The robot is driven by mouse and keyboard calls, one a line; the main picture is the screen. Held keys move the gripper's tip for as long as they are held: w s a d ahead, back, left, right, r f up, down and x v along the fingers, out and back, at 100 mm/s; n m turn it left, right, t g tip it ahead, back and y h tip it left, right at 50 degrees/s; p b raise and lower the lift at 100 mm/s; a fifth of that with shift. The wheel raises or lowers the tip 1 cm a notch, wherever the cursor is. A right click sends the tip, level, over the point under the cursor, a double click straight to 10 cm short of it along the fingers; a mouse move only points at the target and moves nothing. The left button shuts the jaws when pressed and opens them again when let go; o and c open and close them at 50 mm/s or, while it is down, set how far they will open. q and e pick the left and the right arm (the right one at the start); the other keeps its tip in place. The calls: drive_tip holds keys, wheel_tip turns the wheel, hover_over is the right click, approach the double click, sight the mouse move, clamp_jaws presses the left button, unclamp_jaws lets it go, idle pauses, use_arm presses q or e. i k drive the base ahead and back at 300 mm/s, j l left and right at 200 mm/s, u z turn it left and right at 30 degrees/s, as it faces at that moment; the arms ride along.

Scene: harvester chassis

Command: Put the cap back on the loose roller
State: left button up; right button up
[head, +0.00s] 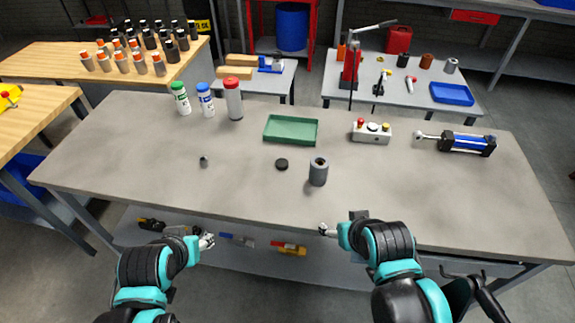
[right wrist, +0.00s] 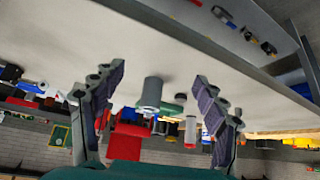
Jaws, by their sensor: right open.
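The loose roller (head: 318,172), a grey cylinder with a hole in its top, stands upright on the grey workbench (head: 130,160). A flat black round cap (head: 282,164) lies on the bench just left of it, apart from it. My right gripper (head: 325,230) is at the bench's front edge, in front of the roller. In the right wrist view its fingers (right wrist: 158,76) are spread and empty, and the roller (right wrist: 150,93) shows between them at a distance. My left gripper (head: 208,241) is in front of the bench on the left; its fingers are too small to judge.
A green tray (head: 291,130) lies behind the cap. A small dark part (head: 203,161) stands at left. Several bottles (head: 206,100) stand at the back left. A button box (head: 372,131) and a blue cylinder (head: 467,143) are at the right. The bench front is mostly clear.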

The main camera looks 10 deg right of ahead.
sight(318, 174)
drive_tip(key=i+l+u, duration=0.15)
drive_tip(key=u, duration=0.2)
drive_tip(key=i+l+u, duration=0.1)
drive_tip(key=u, duration=0.3)
drive_tip(key=i+l+u, duration=0.1)
drive_tip(key=l+u, duration=0.25)
drive_tip(key=j, duration=0.1)
